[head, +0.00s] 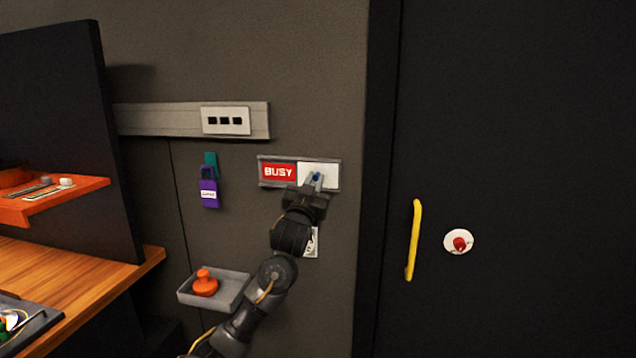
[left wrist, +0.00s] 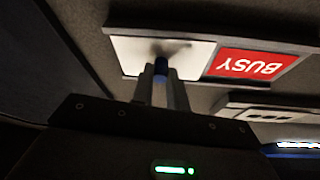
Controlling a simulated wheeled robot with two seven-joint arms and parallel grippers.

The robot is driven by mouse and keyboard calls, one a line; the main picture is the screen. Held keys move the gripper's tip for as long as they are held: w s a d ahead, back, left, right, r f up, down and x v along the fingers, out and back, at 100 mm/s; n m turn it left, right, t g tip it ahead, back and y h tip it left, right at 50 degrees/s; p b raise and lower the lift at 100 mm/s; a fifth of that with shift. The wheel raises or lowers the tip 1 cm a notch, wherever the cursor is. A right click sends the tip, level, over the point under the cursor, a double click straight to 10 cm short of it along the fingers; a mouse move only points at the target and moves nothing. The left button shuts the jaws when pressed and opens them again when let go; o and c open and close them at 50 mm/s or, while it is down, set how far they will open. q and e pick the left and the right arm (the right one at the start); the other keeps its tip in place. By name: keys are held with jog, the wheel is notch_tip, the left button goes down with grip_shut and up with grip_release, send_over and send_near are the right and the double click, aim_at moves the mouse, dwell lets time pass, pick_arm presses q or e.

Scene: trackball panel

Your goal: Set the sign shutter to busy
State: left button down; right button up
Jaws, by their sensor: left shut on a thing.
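The sign (head: 262,158) is a grey-framed strip on the wall. Its left half shows a red panel (head: 278,172) with the word BUSY, and a white shutter (head: 326,169) covers the right half. My left gripper (head: 315,180) is at the shutter, shut on its small blue knob (head: 317,176). In the left wrist view the fingers close around the blue knob (left wrist: 160,66) in front of the white shutter (left wrist: 140,50), and the red BUSY panel (left wrist: 252,64) appears upside down beside it. My right gripper is not in view.
A socket rail (head: 180,120) runs above. A grey tray (head: 228,289) with an orange knobbed object (head: 205,284) sits below. A dark door (head: 530,120) with a yellow handle (head: 413,240) is on the right.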

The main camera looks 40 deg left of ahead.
pick_arm(q)
jog(key=c, duration=1.5)
grip_release()
jog(key=shift+w+d, duration=0.1)
jog(key=shift+d, duration=0.05)
jog(key=shift+o, duration=0.7)
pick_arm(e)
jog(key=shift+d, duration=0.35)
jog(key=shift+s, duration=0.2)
